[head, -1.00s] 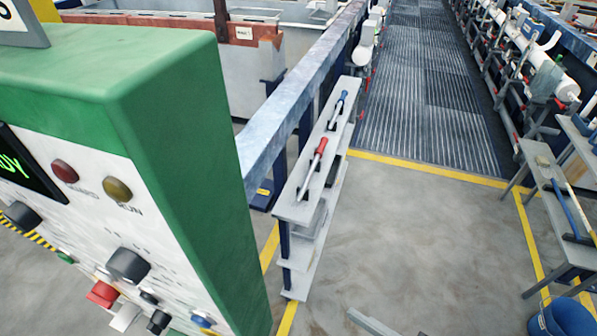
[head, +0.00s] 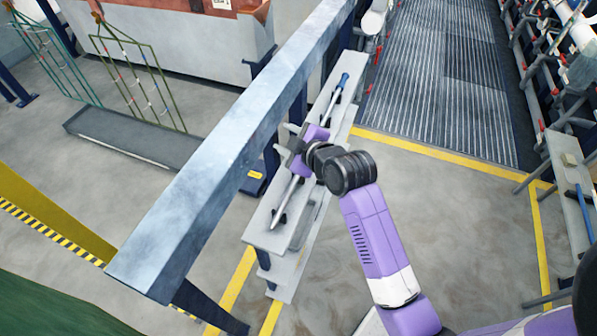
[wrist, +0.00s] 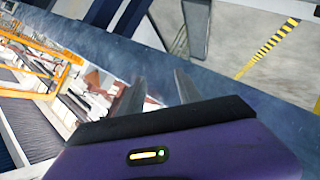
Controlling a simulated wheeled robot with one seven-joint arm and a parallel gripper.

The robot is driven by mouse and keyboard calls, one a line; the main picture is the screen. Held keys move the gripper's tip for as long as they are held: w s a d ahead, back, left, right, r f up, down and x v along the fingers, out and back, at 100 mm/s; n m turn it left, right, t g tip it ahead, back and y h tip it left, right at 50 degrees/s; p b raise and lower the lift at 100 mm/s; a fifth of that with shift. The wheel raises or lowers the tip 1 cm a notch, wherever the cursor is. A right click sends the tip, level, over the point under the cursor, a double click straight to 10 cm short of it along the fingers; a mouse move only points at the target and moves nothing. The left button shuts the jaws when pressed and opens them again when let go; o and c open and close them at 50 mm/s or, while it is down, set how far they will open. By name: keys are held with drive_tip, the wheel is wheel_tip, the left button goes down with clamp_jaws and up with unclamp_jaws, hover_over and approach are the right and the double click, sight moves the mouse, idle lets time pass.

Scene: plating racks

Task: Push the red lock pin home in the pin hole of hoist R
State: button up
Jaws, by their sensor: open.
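On the top of a narrow grey shelf (head: 262,240) in the head view lies a rod with a pale metal shaft (head: 287,194); my gripper hides its handle end. I cannot tell whether this is the red lock pin. My gripper (head: 288,140) is above the shelf, its fingers towards the blue-grey beam. In the wrist view my gripper's two fingers (wrist: 158,92) stand apart with nothing held between them, the beam (wrist: 225,70) behind. I cannot make out hoist R or its pin hole.
A blue-handled rod (head: 338,88) lies further along the shelf. The long beam (head: 235,135) runs close beside the shelf. A side table (head: 572,190) stands at the right. The floor (head: 450,220) between is clear.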

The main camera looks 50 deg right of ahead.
drive_tip(key=w+d+f+n+g+y, duration=0.1)
drive_tip(key=w+d+n+g+y, duration=0.15)
drive_tip(key=d+n, duration=0.2)
drive_tip(key=n+g+y, duration=0.2)
drive_tip(key=n+g, duration=0.5)
drive_tip(key=n, duration=0.5)
approach(297, 178)
drive_tip(key=f, duration=0.2)
drive_tip(key=shift+t, duration=0.25)
drive_tip(key=p+x, duration=0.1)
drive_tip(key=x, duration=0.6)
drive_tip(key=shift+w+a+p, duration=0.1)
drive_tip(key=shift+w+p, duration=0.05)
drive_tip(key=shift+p, duration=0.15)
drive_tip(key=shift+c, duration=0.4)
clamp_jaws()
